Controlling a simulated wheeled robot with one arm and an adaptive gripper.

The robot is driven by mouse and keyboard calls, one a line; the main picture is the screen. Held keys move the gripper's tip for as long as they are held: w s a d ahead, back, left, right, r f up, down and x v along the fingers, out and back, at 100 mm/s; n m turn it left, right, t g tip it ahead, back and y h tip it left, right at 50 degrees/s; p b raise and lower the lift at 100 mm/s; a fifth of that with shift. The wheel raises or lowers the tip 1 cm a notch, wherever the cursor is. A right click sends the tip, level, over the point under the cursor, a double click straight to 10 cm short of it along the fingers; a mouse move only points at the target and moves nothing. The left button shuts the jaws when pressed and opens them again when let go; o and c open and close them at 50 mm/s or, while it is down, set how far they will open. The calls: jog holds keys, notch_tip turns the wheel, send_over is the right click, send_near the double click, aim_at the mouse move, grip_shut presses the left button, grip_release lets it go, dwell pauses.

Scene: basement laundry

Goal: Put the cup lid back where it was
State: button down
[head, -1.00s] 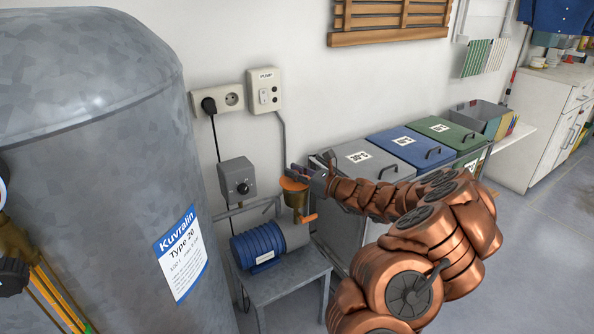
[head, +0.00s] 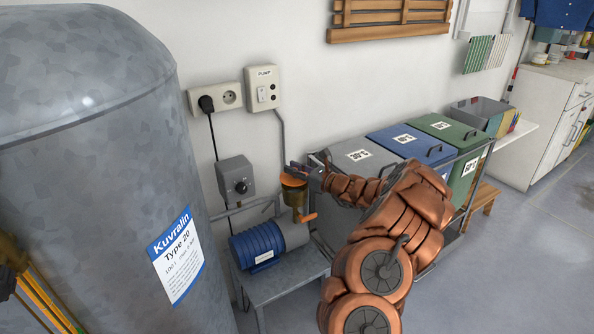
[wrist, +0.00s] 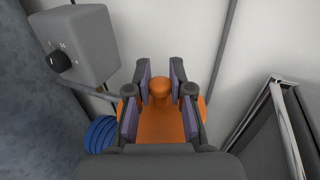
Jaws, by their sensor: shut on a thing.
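The orange cup lid (wrist: 160,122) has a round knob, and my gripper (wrist: 161,84) is shut on that knob, with a finger on either side. In the head view the lid (head: 293,181) is at the mouth of the brass cup (head: 296,198) on top of the pump. I cannot tell whether the lid touches the rim or is slightly above it. My gripper (head: 299,170) comes in from the right at the lid's height. In the wrist view the lid hides the cup.
The blue pump motor (head: 256,246) sits on a small grey stand (head: 290,283). A grey switch box (head: 236,181) is on the wall just left of the cup. Lidded bins (head: 352,165) stand close on the right. A large metal tank (head: 90,150) fills the left.

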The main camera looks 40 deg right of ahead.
jog(key=shift+w+d+f, duration=0.1)
jog(key=shift+f, duration=0.1)
jog(key=shift+d+f, duration=0.15)
jog(key=shift+f, duration=0.45)
jog(key=c, duration=1)
grip_release()
jog(key=shift+c, duration=0.2)
jog(key=shift+r, duration=0.1)
